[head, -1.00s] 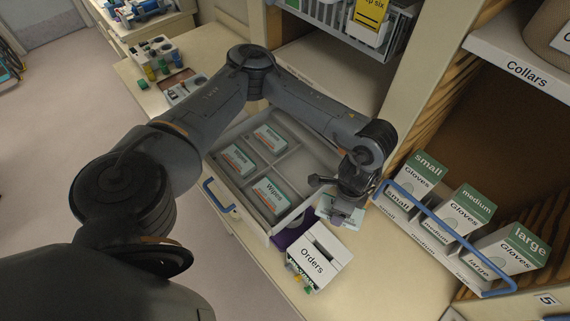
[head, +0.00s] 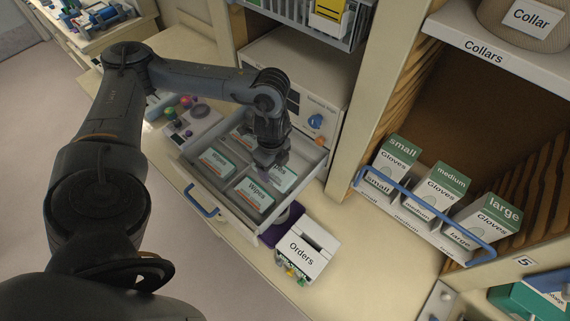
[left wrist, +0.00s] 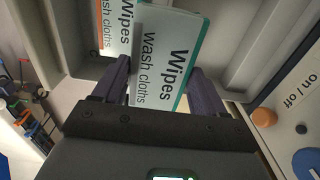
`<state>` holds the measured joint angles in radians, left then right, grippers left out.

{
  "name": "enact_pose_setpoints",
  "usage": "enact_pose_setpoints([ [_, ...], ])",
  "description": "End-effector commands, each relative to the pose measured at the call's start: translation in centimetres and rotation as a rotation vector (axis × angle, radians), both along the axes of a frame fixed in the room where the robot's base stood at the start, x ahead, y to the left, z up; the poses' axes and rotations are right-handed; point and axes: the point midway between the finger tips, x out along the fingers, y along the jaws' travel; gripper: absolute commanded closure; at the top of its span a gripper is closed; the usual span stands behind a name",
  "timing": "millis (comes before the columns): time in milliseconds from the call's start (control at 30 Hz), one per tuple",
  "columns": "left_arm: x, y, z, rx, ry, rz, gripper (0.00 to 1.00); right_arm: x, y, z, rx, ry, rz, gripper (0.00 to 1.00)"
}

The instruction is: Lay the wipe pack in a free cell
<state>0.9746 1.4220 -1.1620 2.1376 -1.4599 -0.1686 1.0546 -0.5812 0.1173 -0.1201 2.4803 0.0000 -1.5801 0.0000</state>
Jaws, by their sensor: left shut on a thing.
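The open drawer (head: 232,222) is split into cells by grey dividers. Wipe packs lie in the left cell (head: 216,163) and near cell (head: 255,193), and another shows partly behind my gripper (head: 243,138). My left gripper (head: 270,162) points down over the right-hand cell, shut on a white and teal wipe pack (head: 284,178). In the left wrist view the held pack (left wrist: 165,60) lies between the two fingers, label showing, with another pack (left wrist: 113,25) beside it. I cannot tell whether the held pack touches the cell floor. My right gripper is not in view.
A white unit with a blue knob (head: 315,121) stands behind the drawer. Glove boxes (head: 436,193) stand at the right. The counter before them is clear.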

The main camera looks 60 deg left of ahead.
Motion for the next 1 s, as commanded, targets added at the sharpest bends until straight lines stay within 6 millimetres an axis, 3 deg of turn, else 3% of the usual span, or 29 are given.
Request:
enact_pose_setpoints([
  [100,2.1,1.6,-2.1,0.0,0.001,0.005,0.62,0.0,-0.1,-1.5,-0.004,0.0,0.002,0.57],
  [400,5.8,4.5,-4.6,-0.001,0.001,0.003,0.62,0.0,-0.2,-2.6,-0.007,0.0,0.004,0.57],
  [667,6.5,5.0,-5.3,0.0,0.001,0.001,0.62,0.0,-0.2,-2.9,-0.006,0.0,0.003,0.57],
  [833,6.4,5.1,-7.2,0.0,0.004,0.001,0.62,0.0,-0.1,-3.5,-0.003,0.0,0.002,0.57],
  [1000,6.4,5.1,-8.7,0.002,0.002,0.002,0.62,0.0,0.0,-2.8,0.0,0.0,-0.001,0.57],
])
